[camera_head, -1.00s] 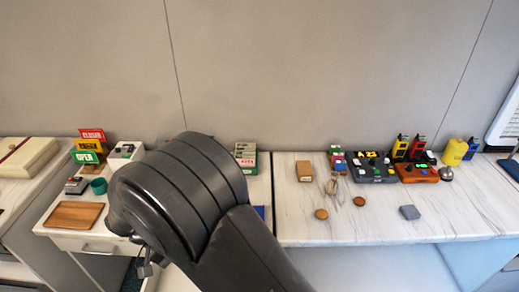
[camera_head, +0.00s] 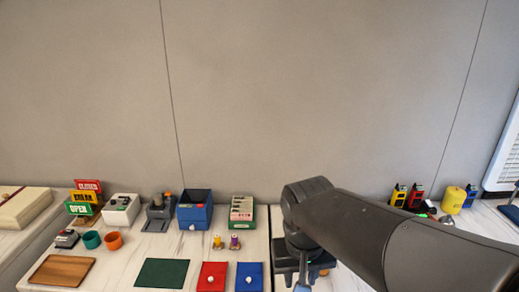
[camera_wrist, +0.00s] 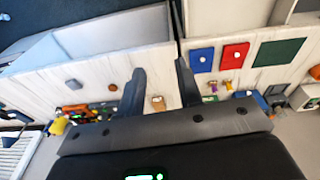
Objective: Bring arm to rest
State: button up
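My arm (camera_head: 400,235) reaches in from the lower right of the head view and bends down over the right-hand counter. It hides much of that counter. My gripper is mostly hidden behind the arm in the head view. In the wrist view my gripper (camera_wrist: 161,68) has its two dark fingers apart, with nothing between them. The fingers are above the counter, near the seam between its two parts.
The left counter holds a blue box (camera_head: 195,213), a green mat (camera_head: 162,273), a red mat (camera_head: 212,277), a wooden tray (camera_head: 62,270) and several small items. A yellow object (camera_head: 453,200) stands at right. The wall behind is bare.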

jog(key=s+d+r+t, duration=0.3)
jog(key=s+d+t, duration=0.1)
jog(key=d, duration=0.3)
jog(key=shift+s+m, duration=0.4)
jog(key=shift+s, duration=0.4)
